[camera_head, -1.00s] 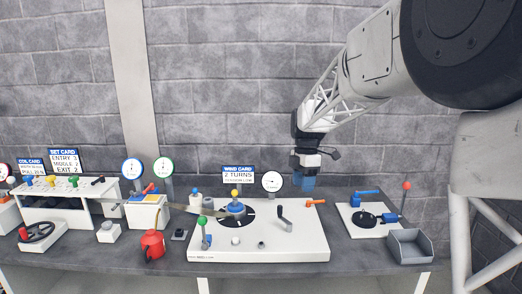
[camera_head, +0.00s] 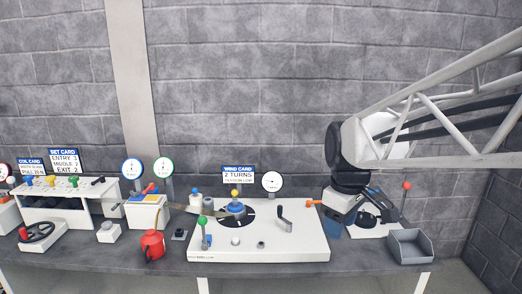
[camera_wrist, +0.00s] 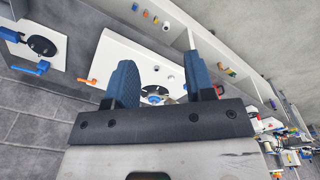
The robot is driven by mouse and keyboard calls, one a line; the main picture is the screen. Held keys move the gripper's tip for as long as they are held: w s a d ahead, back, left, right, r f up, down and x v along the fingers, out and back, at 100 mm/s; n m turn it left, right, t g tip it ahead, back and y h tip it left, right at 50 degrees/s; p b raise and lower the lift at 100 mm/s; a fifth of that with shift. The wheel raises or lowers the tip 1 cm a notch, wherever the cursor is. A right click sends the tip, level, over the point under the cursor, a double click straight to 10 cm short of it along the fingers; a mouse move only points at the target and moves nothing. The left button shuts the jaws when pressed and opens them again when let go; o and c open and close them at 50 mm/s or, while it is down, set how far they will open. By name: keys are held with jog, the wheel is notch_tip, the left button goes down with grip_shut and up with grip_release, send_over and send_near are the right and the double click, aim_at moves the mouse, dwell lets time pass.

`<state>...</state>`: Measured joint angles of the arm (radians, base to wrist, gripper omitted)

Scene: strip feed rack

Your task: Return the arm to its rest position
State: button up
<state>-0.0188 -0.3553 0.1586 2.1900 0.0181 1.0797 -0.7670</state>
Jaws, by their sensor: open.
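My gripper (camera_head: 332,230) hangs low at the right end of the large white winding plate (camera_head: 285,249) in the head view, in front of the small white board (camera_head: 377,232). Its blue fingers point down and look clear of the plate, though the exact gap is hard to tell. In the wrist view my gripper (camera_wrist: 160,62) shows two blue fingers spread apart with nothing held between them. Beyond them lie the plate and its blue-hubbed coil disc (camera_wrist: 154,95). My forearm comes in from the right and hides part of the small board.
A grey open tray (camera_head: 410,246) and a red-knobbed lever (camera_head: 406,187) stand right of the arm. An orange-handled lever (camera_head: 315,202) and a crank (camera_head: 285,222) are close on the left. A red can (camera_head: 152,244) stands further left.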

jog(key=s+f+m+t, duration=0.1)
jog(key=s+m, duration=0.3)
jog(key=s, duration=0.4)
jog(key=s+d+f+m, duration=0.1)
jog(key=s+f+m, duration=0.3)
jog(key=s, duration=0.5)
jog(key=shift+d+f+m+t, duration=0.3)
jog(key=shift+m+t, duration=0.1)
jog(key=shift+m, duration=0.1)
dwell(2.9)
